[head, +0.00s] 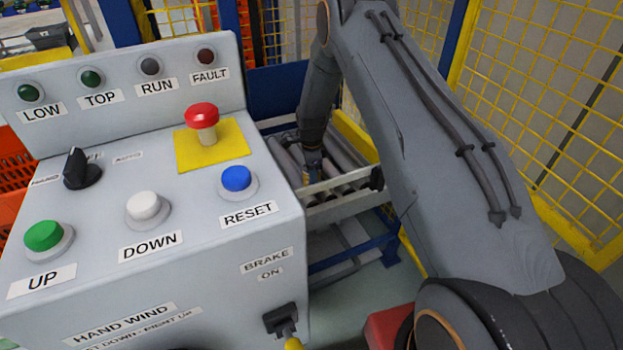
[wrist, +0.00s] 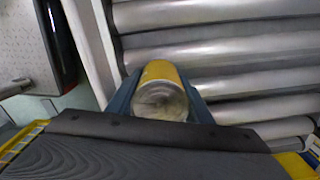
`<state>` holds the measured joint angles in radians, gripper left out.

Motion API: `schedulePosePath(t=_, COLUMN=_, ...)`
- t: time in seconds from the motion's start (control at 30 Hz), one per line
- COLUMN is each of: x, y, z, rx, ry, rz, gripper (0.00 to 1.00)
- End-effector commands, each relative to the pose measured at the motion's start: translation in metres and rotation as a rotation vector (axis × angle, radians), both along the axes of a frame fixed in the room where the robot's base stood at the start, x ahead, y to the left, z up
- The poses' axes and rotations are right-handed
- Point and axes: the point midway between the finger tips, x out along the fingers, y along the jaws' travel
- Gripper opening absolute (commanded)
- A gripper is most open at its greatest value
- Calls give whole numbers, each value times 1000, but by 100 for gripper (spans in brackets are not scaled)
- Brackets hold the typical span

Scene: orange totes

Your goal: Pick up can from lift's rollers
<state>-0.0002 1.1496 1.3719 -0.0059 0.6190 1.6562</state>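The can (wrist: 160,92) is yellow with a silver end that faces the wrist camera. It lies between the two blue-grey fingers of my gripper (wrist: 160,85) in the wrist view. The fingers press close along both sides of it, and no gap shows. The can is at the lift's grey rollers (wrist: 220,50); whether it touches them is hidden. In the head view, my gripper (head: 313,165) is small and low over the rollers (head: 345,155), pointing down. The can is hard to make out there.
A grey control box (head: 190,265) with a red emergency button (head: 202,115) fills the left of the head view, close to my arm. Yellow mesh fencing (head: 590,130) stands on the right. A pale metal rail (head: 345,196) edges the rollers. Orange totes (head: 12,165) stand at far left.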

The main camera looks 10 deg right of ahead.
Motion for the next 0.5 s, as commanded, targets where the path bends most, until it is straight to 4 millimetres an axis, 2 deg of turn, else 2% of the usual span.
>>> schedulePosePath(t=0.03, x=0, y=0, z=0, rx=0, ry=0, rz=0, gripper=24)
schedulePosePath(t=0.1, x=0, y=0, z=1, rx=0, ry=-1, rz=-1, gripper=14)
schedulePosePath(t=0.37, x=1, y=-1, z=4, rx=0, ry=-2, rz=-1, gripper=14)
schedulePosePath(t=0.5, x=2, y=-2, z=21, rx=1, ry=-3, rz=-2, gripper=14)
